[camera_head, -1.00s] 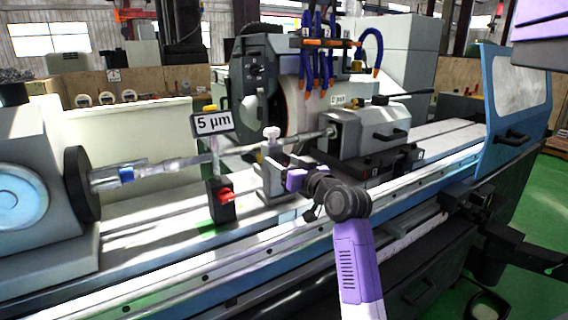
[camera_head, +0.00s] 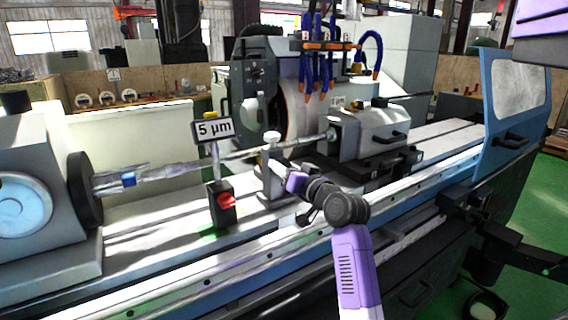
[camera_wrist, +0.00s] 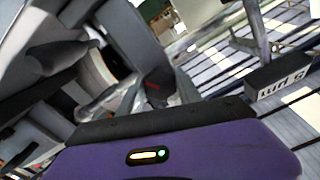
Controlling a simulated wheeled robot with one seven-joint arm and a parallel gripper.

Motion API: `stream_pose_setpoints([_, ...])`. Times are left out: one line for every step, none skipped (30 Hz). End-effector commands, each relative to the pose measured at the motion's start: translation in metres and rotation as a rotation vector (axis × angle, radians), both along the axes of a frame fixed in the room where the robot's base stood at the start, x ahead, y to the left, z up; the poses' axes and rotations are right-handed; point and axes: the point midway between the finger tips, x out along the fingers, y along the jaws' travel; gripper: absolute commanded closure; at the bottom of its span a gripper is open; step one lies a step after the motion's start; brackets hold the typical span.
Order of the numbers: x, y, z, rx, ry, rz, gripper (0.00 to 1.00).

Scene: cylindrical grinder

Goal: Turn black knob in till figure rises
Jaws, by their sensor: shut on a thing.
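The small sign (camera_head: 213,129) reads 5 µm. It stands on a thin post above a black block with a red part (camera_head: 222,208). My gripper (camera_head: 292,183) reaches in from the right at the front of the grey steady rest (camera_head: 268,182), below the long shaft (camera_head: 180,171). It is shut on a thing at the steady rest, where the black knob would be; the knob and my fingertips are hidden. The wrist view shows my purple gripper housing (camera_wrist: 180,150) close to grey machine parts.
The dark chuck plate (camera_head: 85,188) of the headstock is at left. The grey tailstock (camera_head: 372,135) stands right of the steady rest. Coolant hoses (camera_head: 310,60) hang above. A blue door (camera_head: 513,100) is at right. The bed rail runs along the front.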

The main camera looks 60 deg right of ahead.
Motion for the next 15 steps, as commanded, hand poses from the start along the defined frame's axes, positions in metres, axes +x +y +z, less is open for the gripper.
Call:
stream_pose_setpoints([0.0003,0.0005,0.0025,0.033,-0.017,0.001,1.0])
stream_pose_setpoints([0.0004,0.0006,0.0022,0.052,-0.028,0.001,1.0])
stream_pose_setpoints([0.0002,0.0004,0.0021,0.078,-0.045,0.001,1.0])
stream_pose_setpoints([0.0001,0.0003,0.0022,0.096,-0.056,0.001,1.0])
stream_pose_setpoints([0.0001,0.0004,0.0023,0.114,-0.067,0.001,1.0])
stream_pose_setpoints([0.0002,0.0004,0.0024,0.136,-0.081,0.001,1.0])
stream_pose_setpoints([0.0001,0.0004,0.0024,0.152,-0.091,0.0,1.0])
stream_pose_setpoints([0.0001,0.0004,0.0024,0.167,-0.1,0.0,1.0])
stream_pose_setpoints([0.0,0.0002,0.0022,0.187,-0.112,0.0,1.0])
stream_pose_setpoints([0.0001,0.0003,0.002,0.201,-0.12,0.0,1.0])
stream_pose_setpoints([0.0,0.0003,0.0018,0.213,-0.128,0.0,1.0])
stream_pose_setpoints([0.0001,0.0003,0.0016,0.229,-0.138,0.001,1.0])
stream_pose_setpoints([0.0001,0.0003,0.0014,0.241,-0.145,0.0,1.0])
stream_pose_setpoints([0.0,0.0004,0.0012,0.25,-0.151,-0.001,1.0])
stream_pose_setpoints([-0.0001,0.0003,0.0009,0.261,-0.158,-0.001,1.0])
